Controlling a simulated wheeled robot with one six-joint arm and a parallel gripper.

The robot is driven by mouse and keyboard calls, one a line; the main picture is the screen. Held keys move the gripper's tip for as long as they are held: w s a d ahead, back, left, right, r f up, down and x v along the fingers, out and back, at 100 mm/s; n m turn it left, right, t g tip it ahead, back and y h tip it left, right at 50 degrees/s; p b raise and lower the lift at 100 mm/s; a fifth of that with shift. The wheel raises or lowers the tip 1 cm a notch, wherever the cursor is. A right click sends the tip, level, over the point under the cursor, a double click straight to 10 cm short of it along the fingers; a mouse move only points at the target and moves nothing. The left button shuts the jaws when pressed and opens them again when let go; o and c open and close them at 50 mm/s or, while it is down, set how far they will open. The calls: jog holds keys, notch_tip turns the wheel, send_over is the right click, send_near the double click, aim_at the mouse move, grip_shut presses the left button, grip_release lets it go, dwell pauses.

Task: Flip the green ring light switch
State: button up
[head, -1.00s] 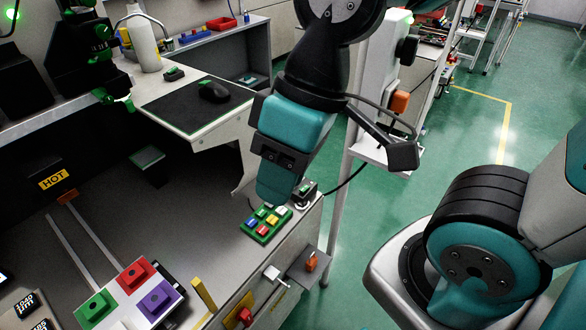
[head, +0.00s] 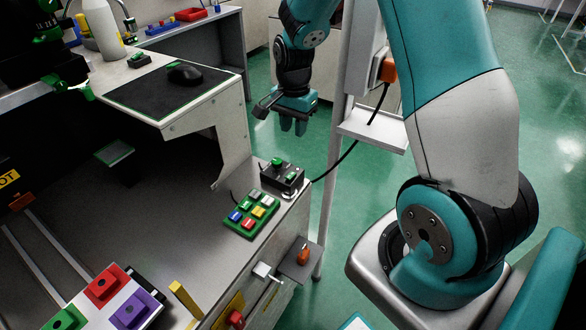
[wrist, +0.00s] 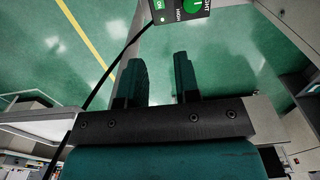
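A small black switch box (head: 289,182) with a green knob (head: 277,162) stands at the right corner of the workbench, behind the button pad. In the wrist view, part of the box (wrist: 171,12) shows at the top edge, with white lettering ending in "IGHT", and its green knob (wrist: 193,5) is cut off by the frame. My gripper (head: 293,127) is in the air beyond the box in the head view, fingers pointing down. In the wrist view, the two fingers (wrist: 160,78) are apart with only green floor between them. They do not touch the box.
A green pad with several coloured buttons (head: 250,213) lies in front of the box. A black cable (head: 338,163) runs from the box to a post unit with a small white shelf (head: 372,130). A raised desk with a mouse (head: 185,73) stands left.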

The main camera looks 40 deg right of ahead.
aim_at(294, 172)
notch_tip(294, 172, down, 14)
dwell(0.3)
jog(key=shift+c, duration=0.4)
